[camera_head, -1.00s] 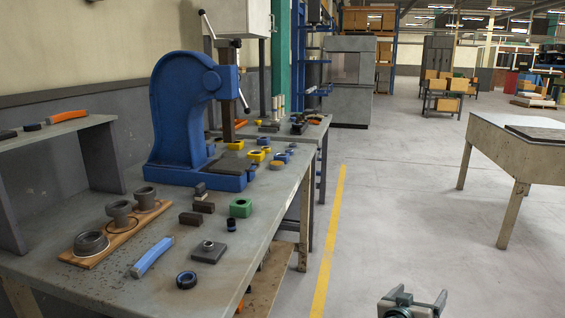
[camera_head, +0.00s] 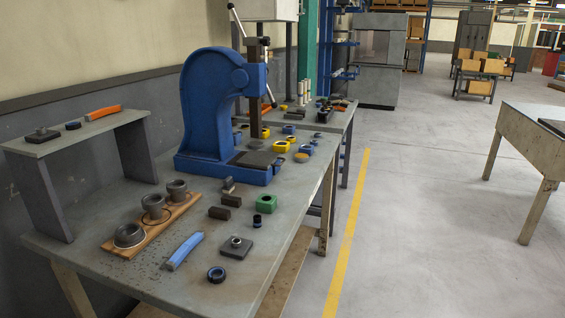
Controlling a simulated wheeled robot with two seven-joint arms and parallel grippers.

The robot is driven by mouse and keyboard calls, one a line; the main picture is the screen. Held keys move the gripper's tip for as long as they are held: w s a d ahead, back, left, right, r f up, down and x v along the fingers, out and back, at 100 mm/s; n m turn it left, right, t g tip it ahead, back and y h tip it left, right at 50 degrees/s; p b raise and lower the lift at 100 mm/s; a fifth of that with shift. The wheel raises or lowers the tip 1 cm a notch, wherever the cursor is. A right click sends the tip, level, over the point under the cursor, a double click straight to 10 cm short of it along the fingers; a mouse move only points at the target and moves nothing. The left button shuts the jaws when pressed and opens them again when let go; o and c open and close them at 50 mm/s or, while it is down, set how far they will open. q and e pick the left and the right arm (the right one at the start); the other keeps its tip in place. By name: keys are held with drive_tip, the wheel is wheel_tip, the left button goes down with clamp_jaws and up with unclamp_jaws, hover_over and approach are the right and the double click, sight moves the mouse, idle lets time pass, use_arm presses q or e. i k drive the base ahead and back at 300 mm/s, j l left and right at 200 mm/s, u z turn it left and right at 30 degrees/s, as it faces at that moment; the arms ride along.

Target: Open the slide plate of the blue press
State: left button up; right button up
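The blue press (camera_head: 209,115) stands upright on the grey workbench, against the wall side. Neither of my grippers shows in the head view now.
A raised shelf (camera_head: 75,138) stands at left. Clear floor (camera_head: 420,230) lies right of the bench.

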sight(260, 160)
drive_tip(key=i+l, duration=0.3)
drive_tip(key=l, duration=0.15)
drive_tip(key=i+l, duration=0.35)
drive_tip(key=l, duration=0.15)
drive_tip(key=i+l, duration=0.3)
drive_tip(key=l, duration=0.15)
drive_tip(key=i+l, duration=0.3)
drive_tip(key=l, duration=0.15)
drive_tip(key=i+l, duration=0.35)
drive_tip(key=l, duration=0.15)
drive_tip(key=j+u, duration=0.05)
